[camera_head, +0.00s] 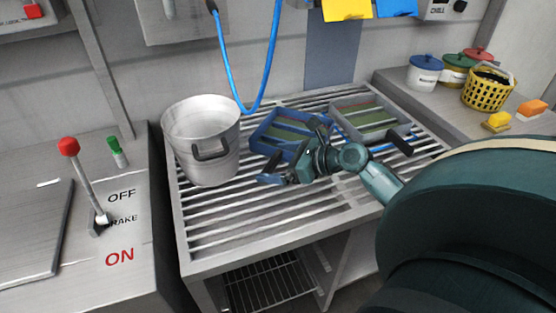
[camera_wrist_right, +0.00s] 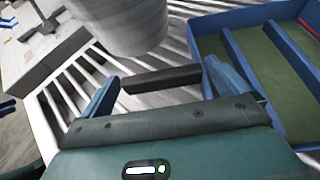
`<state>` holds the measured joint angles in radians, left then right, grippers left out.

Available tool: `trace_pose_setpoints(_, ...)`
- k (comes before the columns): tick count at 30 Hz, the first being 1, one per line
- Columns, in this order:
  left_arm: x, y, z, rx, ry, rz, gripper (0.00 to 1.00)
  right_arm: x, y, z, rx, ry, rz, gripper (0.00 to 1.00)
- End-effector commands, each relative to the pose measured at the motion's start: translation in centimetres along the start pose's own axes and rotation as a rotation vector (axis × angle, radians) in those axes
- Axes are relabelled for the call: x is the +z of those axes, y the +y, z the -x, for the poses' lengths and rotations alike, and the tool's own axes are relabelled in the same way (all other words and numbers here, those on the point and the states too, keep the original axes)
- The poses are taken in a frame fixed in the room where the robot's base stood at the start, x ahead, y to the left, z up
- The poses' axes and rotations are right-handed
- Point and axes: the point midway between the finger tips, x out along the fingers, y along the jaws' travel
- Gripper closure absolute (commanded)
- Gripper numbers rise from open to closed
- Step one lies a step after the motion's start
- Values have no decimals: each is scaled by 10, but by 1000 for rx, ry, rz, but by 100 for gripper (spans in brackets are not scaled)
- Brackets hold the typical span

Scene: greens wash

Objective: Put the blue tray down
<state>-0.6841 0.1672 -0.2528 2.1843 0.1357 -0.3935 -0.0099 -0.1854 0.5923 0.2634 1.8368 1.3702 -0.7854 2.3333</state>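The blue tray (camera_head: 262,143), with green and dark contents in its compartments, appears to rest on the slatted rack, right of the metal pot. It also shows in the right wrist view (camera_wrist_right: 207,44). My right gripper (camera_head: 272,170) is at the tray's near side. In the wrist view its two blue fingers (camera_wrist_right: 163,90) are spread wide. A dark handle (camera_wrist_right: 160,79) lies across the gap between them, pointing towards the tray; I cannot tell whether either finger touches it. In the head view my wrist hides part of the tray. My left gripper is not in view.
The pot (camera_head: 205,140) stands close left of the tray, and a grey tray (camera_head: 347,107) stands close right. A blue hose (camera_head: 262,80) hangs behind. The slatted rack (camera_head: 235,218) is bare in front. A lever (camera_head: 85,180) stands on the left counter.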

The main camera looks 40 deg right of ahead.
Motion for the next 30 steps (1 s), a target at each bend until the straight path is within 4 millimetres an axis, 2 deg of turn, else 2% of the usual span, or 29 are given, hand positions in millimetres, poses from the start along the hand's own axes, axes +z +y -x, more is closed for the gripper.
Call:
trace_pose_setpoints(8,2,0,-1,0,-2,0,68,2,0,1,0,0,3,0)
trace_pose_setpoints(11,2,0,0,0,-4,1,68,2,0,11,-1,3,1,0)
trace_pose_setpoints(24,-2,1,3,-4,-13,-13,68,3,0,98,0,2,1,0)
trace_pose_setpoints(30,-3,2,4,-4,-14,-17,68,2,0,118,1,0,0,0)
